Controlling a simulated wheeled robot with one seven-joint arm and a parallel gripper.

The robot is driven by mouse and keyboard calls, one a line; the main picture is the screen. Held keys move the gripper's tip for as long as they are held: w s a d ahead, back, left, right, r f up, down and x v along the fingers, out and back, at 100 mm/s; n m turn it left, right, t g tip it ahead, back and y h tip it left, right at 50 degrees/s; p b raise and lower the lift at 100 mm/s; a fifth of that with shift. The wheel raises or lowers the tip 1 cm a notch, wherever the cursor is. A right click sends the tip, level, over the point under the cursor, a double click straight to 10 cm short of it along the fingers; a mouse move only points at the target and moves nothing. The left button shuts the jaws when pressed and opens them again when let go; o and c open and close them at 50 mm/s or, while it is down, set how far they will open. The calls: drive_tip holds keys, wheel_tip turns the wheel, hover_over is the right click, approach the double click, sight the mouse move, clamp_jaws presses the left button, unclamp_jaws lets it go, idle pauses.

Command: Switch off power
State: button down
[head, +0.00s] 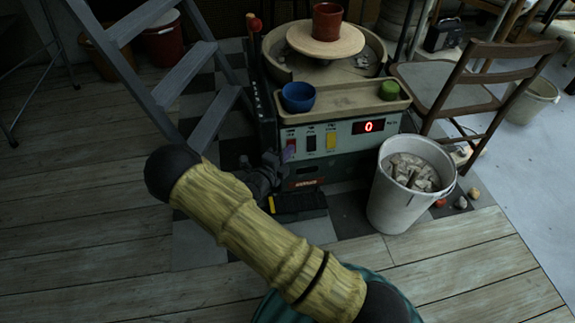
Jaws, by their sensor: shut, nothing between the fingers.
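The pottery wheel's control panel (350,134) faces me in the head view. It carries a red switch (291,138) at the left, a black switch (311,139) and a yellow switch (331,140). A red-lit display (369,126) at the right reads 0. My gripper (287,154) is shut and empty, with its tips at the lower part of the red switch. I cannot tell whether they touch it. The tips hide part of that switch, and its on or off position is unclear.
A wooden tray (345,100) above the panel holds a blue bowl (298,97) and a green pot (389,90). A red pot (327,22) stands on the wheel. A white bucket (405,217) stands right, a grey stepladder (190,75) left. Plank floor is clear at left.

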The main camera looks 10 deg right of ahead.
drive_tip(key=shift+w, duration=0.45)
drive_tip(key=shift+r+p, duration=0.15)
drive_tip(key=shift+p, duration=0.25)
drive_tip(key=shift+w+r+p, duration=0.1)
drive_tip(key=shift+w+p, duration=0.05)
drive_tip(key=shift+p, duration=0.3)
drive_tip(key=shift+f, duration=0.2)
drive_tip(key=shift+d+r, duration=0.1)
